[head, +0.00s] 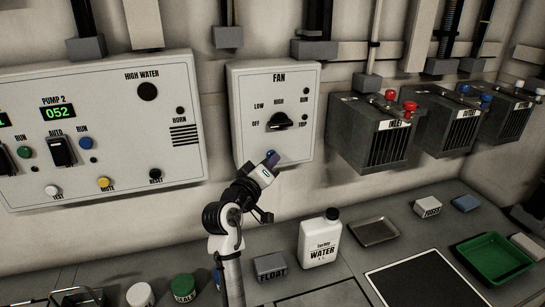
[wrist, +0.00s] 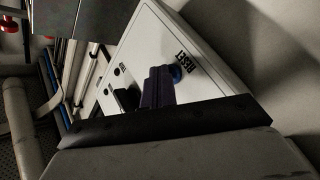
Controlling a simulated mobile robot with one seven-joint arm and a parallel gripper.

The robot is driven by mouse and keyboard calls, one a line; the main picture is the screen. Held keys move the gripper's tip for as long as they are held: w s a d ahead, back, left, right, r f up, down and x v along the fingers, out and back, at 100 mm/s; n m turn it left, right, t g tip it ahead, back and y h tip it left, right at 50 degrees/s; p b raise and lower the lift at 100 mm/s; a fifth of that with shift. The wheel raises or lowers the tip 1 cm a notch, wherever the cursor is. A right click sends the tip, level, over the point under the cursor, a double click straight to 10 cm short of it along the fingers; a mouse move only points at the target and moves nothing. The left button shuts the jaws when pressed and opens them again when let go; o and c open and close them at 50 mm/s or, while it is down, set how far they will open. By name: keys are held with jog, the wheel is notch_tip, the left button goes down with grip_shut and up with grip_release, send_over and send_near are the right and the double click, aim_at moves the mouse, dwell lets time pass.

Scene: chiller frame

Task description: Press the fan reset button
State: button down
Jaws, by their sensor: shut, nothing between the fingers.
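The fan panel (head: 247,130) is a light box on the wall, marked FAN. Its blue reset button (head: 270,153) is low on the panel and partly covered by my gripper (head: 270,161). In the wrist view, the blue button (wrist: 175,73) shows beside the RESET label, just beyond the fingertips. My gripper (wrist: 159,86) is shut and empty, its fingers pointing at the panel beside the button. They are at or very close to the button; I cannot tell whether they touch it or whether it is pushed in.
The fan panel also bears a black selector knob (head: 281,121) and RUN and TRIP lamps. The pump panel (head: 120,135) is to its left, and dark battery-like boxes (head: 375,130) are to its right. The bench below holds a water jug (head: 319,240), a FLOAT block (head: 271,267) and trays.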

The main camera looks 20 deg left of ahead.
jog(key=shift+s+d, duration=0.35)
jog(key=shift+s, duration=0.3)
jog(key=shift+s+d+p, duration=0.2)
jog(key=shift+s+d, duration=0.55)
jog(key=shift+s, duration=0.3)
jog(key=shift+s+d+p, duration=0.2)
jog(key=shift+s+d, duration=0.5)
jog(key=shift+s, duration=0.3)
